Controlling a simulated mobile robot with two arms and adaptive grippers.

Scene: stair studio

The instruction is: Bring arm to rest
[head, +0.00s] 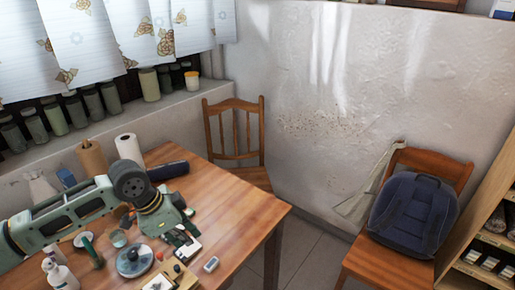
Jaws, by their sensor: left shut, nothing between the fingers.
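My left arm comes in from the left over the wooden table (238,215), bent at a dark round joint. My left gripper (182,236) points down and to the right above the cluttered part of the table. It is shut with nothing between the fingers. Small items lie close around and below its tips, and I cannot tell whether it touches any. My right gripper is not in view.
Paper rolls (128,149), a dark cylinder (168,171), a round lid-like item (134,261) and white bottles (59,274) crowd the table's left. Its right side is clear. A wooden chair (235,128) stands behind; another chair (388,262) holds a blue backpack (413,213).

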